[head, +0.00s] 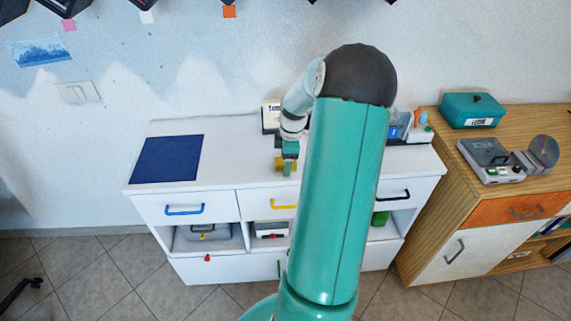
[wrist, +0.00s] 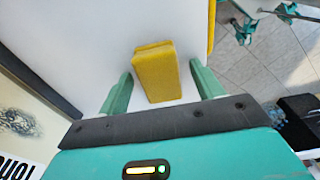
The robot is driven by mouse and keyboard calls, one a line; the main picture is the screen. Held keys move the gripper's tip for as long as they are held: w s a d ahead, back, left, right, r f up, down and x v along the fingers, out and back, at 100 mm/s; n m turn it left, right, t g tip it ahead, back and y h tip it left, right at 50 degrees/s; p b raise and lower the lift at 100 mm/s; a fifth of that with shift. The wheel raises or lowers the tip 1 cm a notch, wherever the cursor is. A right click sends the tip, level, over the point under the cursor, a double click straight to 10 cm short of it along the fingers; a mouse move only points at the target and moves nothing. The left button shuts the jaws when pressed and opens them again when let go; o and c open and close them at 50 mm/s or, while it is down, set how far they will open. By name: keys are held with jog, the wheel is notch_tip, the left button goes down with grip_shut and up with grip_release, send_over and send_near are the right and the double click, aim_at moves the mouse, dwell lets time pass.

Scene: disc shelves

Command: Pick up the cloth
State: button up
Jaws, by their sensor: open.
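The cloth (wrist: 157,72) looks like a thick yellow folded pad lying on the white cabinet top. In the wrist view it sits between the two green fingers of my gripper (wrist: 161,68), with a gap on each side. The gripper is open and holds nothing. In the head view my gripper (head: 288,167) points down over the middle of the cabinet top, with a bit of the yellow cloth (head: 279,164) showing beside it. My arm hides part of the cabinet there.
A flat dark blue square (head: 168,158) lies on the left of the white cabinet (head: 228,165). A framed sign (head: 270,115) stands behind my gripper, close by. Small items (head: 410,128) stand at the right. A wooden cabinet (head: 440,160) bears a teal box (head: 472,110).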

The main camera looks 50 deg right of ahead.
jog(key=c, duration=1.1)
jog(key=shift+o, duration=0.2)
jog(key=shift+r, duration=0.55)
notch_tip(320, 180, up, 2)
jog(key=shift+r, duration=0.2)
jog(key=s+a+r, duration=0.8)
jog(key=a+r, duration=0.1)
jog(key=a, duration=0.2)
jog(key=shift+a+r, duration=0.2)
jog(key=shift+r, duration=0.05)
